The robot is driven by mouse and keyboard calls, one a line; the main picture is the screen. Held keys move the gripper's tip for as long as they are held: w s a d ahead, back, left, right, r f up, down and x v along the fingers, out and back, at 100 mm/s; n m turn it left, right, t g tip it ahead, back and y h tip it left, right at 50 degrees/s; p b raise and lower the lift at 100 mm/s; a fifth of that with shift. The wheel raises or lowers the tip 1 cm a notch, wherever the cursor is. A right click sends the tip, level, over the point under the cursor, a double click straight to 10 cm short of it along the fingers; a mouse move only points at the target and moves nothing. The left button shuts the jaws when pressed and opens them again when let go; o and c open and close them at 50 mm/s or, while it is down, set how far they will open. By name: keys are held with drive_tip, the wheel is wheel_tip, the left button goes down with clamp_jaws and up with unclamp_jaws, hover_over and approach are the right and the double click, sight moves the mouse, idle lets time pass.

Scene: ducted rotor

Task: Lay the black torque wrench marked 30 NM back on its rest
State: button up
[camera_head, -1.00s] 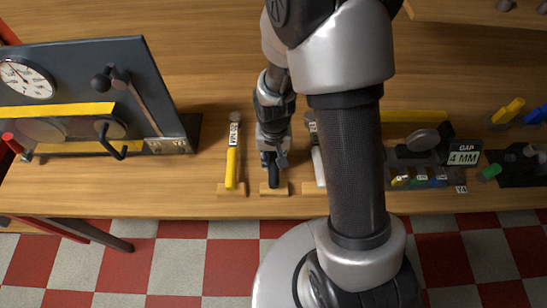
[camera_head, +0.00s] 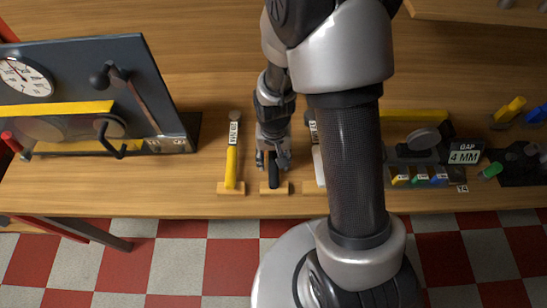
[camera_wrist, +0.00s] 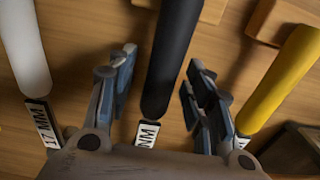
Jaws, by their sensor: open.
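The black torque wrench (camera_head: 274,172) lies with its handle end over a small wooden rest (camera_head: 284,188) near the bench's front edge. In the wrist view its black handle (camera_wrist: 171,55) runs between my fingers, with a gap on each side. Its label (camera_wrist: 147,133) shows only "NM"; the number is hidden. My gripper (camera_head: 272,158) is open around the wrench, by the label end of the handle; it also shows in the wrist view (camera_wrist: 157,84). The wrench's far end is hidden under my gripper.
A yellow-handled tool (camera_head: 231,167) lies close on the left on its own rest. A white-handled one (camera_wrist: 22,45), marked 17 MM, lies on the other side. A dark gauge panel (camera_head: 95,70) stands left. My arm hides part of the bench.

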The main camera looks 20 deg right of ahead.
drive_tip(key=s+r+n+t, duration=0.1)
drive_tip(key=s+r, duration=0.2)
drive_tip(key=r, duration=0.8)
drive_tip(key=s+r+t, duration=0.1)
drive_tip(key=s+r, duration=0.1)
drive_tip(key=r, duration=0.9)
drive_tip(key=s+r+n+t, duration=0.2)
drive_tip(key=s+r, duration=0.4)
drive_tip(key=s, duration=0.4)
drive_tip(key=shift+r+n, duration=0.2)
drive_tip(key=shift+n, duration=0.1)
